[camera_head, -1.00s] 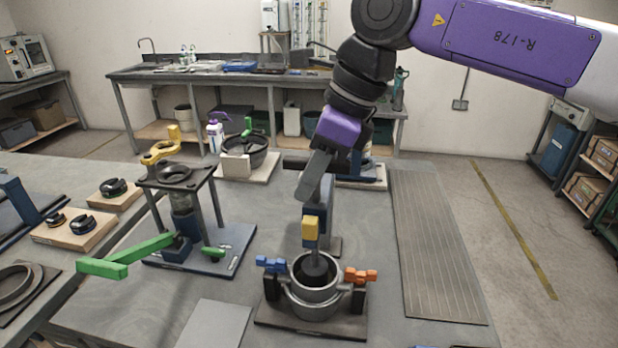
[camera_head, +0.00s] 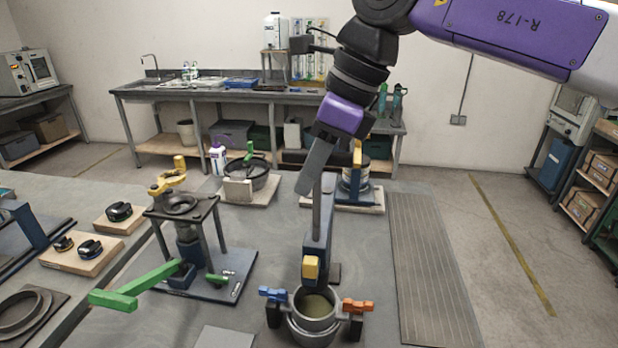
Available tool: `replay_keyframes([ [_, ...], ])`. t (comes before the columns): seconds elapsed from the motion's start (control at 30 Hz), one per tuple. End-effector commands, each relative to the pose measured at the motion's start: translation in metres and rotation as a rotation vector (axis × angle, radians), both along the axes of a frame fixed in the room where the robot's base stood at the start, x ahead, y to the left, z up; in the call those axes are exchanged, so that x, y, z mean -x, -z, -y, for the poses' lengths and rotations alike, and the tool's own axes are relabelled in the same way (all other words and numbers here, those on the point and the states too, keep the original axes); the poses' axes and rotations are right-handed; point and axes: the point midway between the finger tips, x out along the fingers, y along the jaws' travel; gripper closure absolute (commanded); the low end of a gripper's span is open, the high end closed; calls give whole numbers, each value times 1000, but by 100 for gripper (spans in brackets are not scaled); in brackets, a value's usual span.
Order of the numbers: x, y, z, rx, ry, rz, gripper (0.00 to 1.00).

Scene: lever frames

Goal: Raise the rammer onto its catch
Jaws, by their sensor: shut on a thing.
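The rammer (camera_head: 317,212) stands upright, its grey rod showing above a blue guide post (camera_head: 318,245). A yellow catch block (camera_head: 310,267) sits on the front of the post. Below it is a grey mould (camera_head: 313,323) with pale material inside, clamped by a blue lever (camera_head: 273,294) and an orange lever (camera_head: 357,305). The rammer's foot no longer shows inside the mould. My gripper (camera_head: 308,184) is shut at the rammer's top end, above the post. Its near finger hides the grip, and I cannot tell whether the catch is engaged.
A stand with a long green lever (camera_head: 135,287) and a yellow clamp (camera_head: 168,176) is at the left. A pan (camera_head: 250,182) and another device (camera_head: 356,190) stand behind. A ribbed mat (camera_head: 425,265) lies clear at the right.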

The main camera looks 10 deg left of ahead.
Motion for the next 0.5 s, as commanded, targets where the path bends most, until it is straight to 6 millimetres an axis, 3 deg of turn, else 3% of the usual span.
replay_keyframes([
  [0.23,-1,-6,-1,-9,0,9,100],
  [0.27,-1,-6,-1,-10,0,9,78],
  [0.33,-1,-6,-1,-9,1,8,64],
  [0.5,-1,-4,-1,-7,0,7,62],
])
